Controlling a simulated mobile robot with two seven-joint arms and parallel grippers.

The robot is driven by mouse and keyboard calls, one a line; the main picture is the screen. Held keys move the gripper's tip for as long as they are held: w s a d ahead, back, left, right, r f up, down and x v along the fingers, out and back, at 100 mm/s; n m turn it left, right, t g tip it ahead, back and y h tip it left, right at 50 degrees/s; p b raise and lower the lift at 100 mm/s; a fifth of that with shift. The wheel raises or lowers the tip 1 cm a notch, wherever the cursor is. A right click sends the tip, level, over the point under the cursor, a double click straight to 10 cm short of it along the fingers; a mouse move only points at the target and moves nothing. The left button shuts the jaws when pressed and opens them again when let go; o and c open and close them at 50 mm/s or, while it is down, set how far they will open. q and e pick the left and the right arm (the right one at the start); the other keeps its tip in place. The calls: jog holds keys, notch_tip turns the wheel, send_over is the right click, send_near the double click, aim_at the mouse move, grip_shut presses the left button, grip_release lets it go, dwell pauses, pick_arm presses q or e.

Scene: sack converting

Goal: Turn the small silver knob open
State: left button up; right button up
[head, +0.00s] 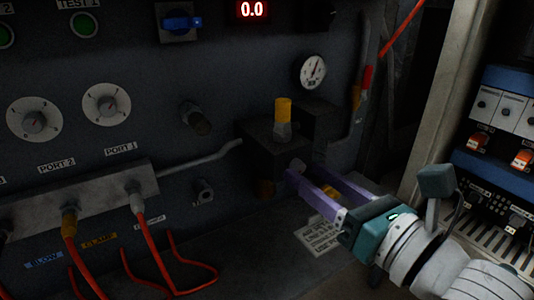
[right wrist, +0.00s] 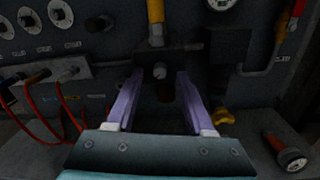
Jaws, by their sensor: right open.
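The small silver knob (head: 297,165) sits on the front of a dark block (head: 268,150) on the panel. In the right wrist view the silver knob (right wrist: 159,71) shows between the two finger tips, a little beyond them. My right gripper (head: 309,178) is open, its purple fingers pointing at the block. In the right wrist view the fingers of my right gripper (right wrist: 159,84) stand apart on either side of the knob, with nothing held. Contact with the knob cannot be made out. My left gripper is not in view.
A yellow-capped fitting (head: 283,112) rises from the block. A round gauge (head: 313,71) is above right. Red hoses (head: 150,245) hang from a manifold (head: 110,193) at left. A yellow wing-shaped piece (right wrist: 223,116) and a dark red cylinder (right wrist: 285,150) lie right of the gripper.

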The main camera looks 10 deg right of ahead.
jog(key=shift+w+a, duration=0.2)
jog(key=shift+w, duration=0.35)
grip_shut()
